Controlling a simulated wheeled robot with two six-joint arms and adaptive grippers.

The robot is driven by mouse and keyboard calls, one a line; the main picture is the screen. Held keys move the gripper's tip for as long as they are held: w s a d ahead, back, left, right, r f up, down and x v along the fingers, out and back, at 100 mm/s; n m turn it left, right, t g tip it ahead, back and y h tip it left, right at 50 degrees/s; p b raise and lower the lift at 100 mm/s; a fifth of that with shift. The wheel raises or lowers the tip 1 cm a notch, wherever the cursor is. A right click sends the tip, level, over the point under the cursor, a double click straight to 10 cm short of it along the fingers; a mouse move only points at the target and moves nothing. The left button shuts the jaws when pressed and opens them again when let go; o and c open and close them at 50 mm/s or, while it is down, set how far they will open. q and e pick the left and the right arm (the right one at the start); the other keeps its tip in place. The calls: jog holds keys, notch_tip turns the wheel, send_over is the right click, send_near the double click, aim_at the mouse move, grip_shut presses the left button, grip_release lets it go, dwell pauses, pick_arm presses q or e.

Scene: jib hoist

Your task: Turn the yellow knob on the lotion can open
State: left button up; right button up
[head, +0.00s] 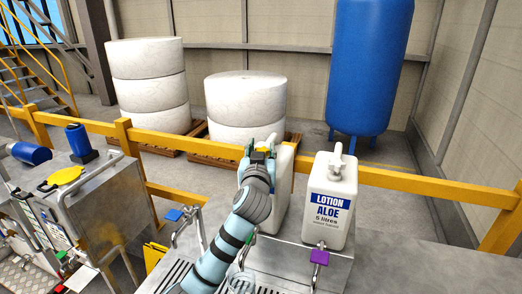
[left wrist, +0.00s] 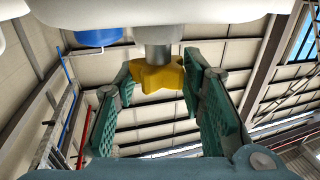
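The yellow knob (left wrist: 157,76) shows in the left wrist view as a lobed knob on a grey stem below a white body. My left gripper (left wrist: 158,82) is open, with one green finger on each side of the knob. Small gaps seem to show between fingers and knob; contact is unclear. My right gripper is not in view.
The cans stand at a metal counter (head: 340,270) with a slotted grille. A clear round vessel (head: 241,283) sits by my forearm. A blue-handled tap (head: 174,215) is to the left. A yellow rail (head: 400,183) runs behind the cans.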

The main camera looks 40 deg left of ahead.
pick_arm(q)
jog(key=shift+w, duration=0.1)
jog(key=c, duration=0.5)
jog(key=shift+f, duration=0.1)
dwell(0.7)
jog(key=o, duration=1)
jog(key=shift+o, duration=0.8)
jog(key=shift+w, duration=0.1)
jog(key=v, duration=1.2)
jog(key=shift+a, duration=0.1)
